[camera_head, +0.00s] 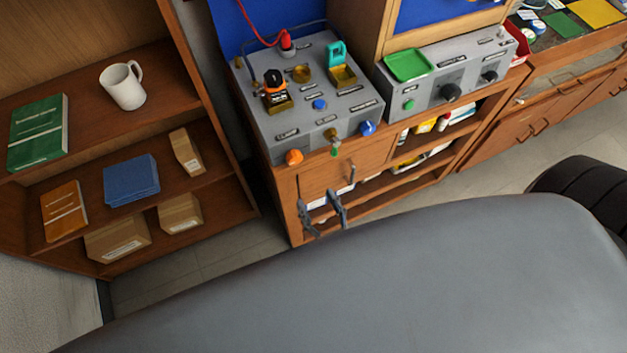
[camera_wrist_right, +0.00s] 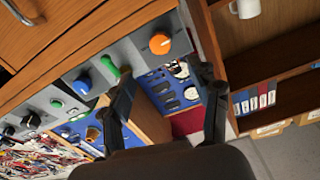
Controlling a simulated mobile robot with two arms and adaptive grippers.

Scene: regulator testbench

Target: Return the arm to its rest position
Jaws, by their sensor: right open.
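My right gripper (camera_head: 318,205) shows in the head view in front of the wooden bench, near the lower left of its front. Its two dark fingers are apart, with nothing between them. In the right wrist view the same gripper (camera_wrist_right: 165,85) has its fingers spread and empty, with the test panel's front and a wooden shelf beyond. My left gripper is in neither view.
A grey test panel (camera_head: 352,113) with knobs and a red cable stands on the wooden bench (camera_head: 325,176). A second panel (camera_head: 430,96) with a green tray is to its right. A shelf (camera_head: 85,90) with a white mug (camera_head: 122,86), books and boxes stands left. Floor (camera_head: 195,258) shows between.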

